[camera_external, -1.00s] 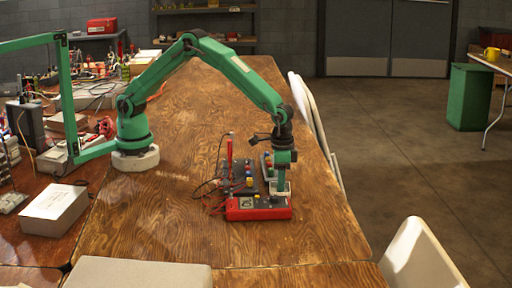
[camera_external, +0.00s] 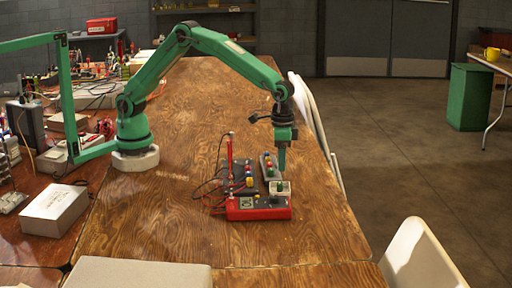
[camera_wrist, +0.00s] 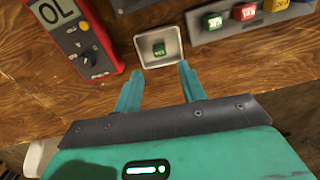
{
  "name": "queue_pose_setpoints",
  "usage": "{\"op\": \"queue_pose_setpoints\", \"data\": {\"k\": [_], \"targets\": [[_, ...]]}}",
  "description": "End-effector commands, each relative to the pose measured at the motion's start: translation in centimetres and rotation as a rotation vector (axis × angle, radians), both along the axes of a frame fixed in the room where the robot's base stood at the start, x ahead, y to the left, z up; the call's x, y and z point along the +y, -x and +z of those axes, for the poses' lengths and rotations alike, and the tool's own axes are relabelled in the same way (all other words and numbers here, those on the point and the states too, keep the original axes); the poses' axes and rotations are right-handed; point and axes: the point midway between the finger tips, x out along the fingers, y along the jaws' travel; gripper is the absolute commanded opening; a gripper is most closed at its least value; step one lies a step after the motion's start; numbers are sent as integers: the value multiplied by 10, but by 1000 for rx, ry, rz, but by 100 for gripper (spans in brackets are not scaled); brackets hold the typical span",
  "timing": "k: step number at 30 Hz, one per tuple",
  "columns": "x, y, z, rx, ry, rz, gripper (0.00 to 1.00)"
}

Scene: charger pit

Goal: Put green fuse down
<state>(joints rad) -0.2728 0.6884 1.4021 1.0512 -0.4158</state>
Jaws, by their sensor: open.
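The green fuse (camera_external: 280,185) sits inside a small pale square tray (camera_external: 287,193) beside the red meter. In the wrist view the green fuse (camera_wrist: 158,49) lies on the floor of the tray (camera_wrist: 145,57), clear of its walls. My gripper (camera_external: 282,168) is above the tray, pointing down. In the wrist view my gripper (camera_wrist: 160,72) is open, with its two teal fingers apart and nothing between them. The fingertips are short of the fuse in that picture and do not touch it.
A red meter (camera_external: 258,209) with a display stands at the tray's front left. A fuse rack (camera_external: 268,168) with coloured fuses is behind the tray, and another dark rack (camera_external: 243,182) with a red probe and cables is to the left. The wooden table (camera_external: 315,235) is bare at right and front.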

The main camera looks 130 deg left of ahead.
Motion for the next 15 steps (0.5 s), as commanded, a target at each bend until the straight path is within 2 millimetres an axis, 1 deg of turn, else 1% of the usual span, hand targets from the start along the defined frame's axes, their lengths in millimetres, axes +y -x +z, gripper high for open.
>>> {"op": "queue_pose_setpoints", "data": {"k": [1,6,9,15], "targets": [[0,-1,10,-4,-1,0,41],[0,-1,37,-4,0,0,41],[0,-1,49,-3,-1,0,41],[0,0,62,-1,0,0,41]]}}
